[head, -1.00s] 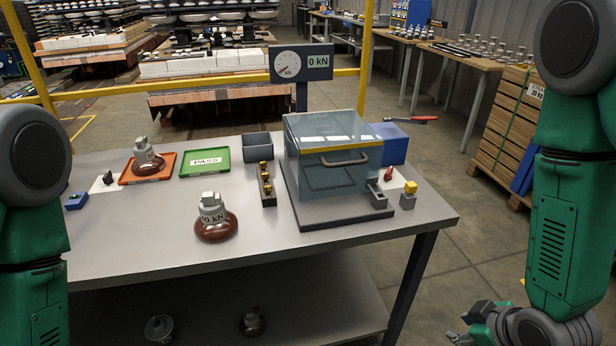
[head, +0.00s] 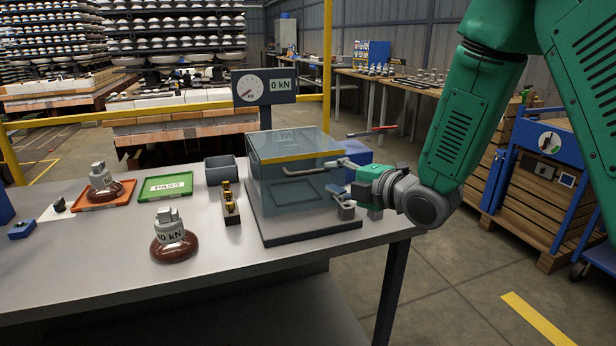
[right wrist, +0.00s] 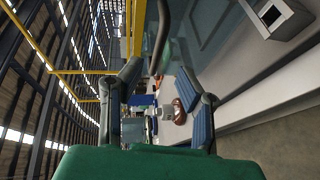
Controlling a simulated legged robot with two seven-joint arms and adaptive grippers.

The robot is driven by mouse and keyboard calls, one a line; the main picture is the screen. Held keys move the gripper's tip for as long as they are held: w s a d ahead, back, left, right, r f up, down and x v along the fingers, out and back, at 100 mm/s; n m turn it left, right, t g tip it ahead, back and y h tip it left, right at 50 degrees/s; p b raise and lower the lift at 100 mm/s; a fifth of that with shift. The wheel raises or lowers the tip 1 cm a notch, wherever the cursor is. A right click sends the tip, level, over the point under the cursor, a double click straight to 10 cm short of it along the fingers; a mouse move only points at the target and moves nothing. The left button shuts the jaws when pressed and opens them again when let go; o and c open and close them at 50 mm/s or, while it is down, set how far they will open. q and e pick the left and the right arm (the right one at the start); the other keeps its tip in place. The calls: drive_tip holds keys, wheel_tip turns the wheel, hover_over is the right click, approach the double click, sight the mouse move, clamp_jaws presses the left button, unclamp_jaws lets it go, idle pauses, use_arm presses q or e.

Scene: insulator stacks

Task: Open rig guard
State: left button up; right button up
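The rig guard (head: 285,190) is a clear box with a yellow top edge, standing closed on a dark base at the right of the table. Its bar handle (head: 300,171) is on the front face. My right gripper (head: 342,180) is at the box's right front corner, just right of the handle. In the right wrist view my right gripper (right wrist: 160,90) has its two fingers wide apart. The handle (right wrist: 160,38) shows ahead of the fingertips there, and nothing is held. My left gripper is not in view.
A brown insulator (head: 173,240) stands at the table's front. An orange tray (head: 105,196) with another insulator, a green PASS tray (head: 166,187), a grey bin (head: 222,168) and a rack of brass parts (head: 230,203) lie left of the rig. A gauge (head: 264,87) behind reads 0 kN.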

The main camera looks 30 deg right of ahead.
sight(312, 174)
drive_tip(key=x, duration=0.7)
drive_tip(key=shift+w+a+b, duration=0.1)
drive_tip(key=shift+a+b, duration=0.15)
drive_tip(key=shift+b, duration=0.1)
drive_tip(key=shift+d, duration=0.1)
clamp_jaws()
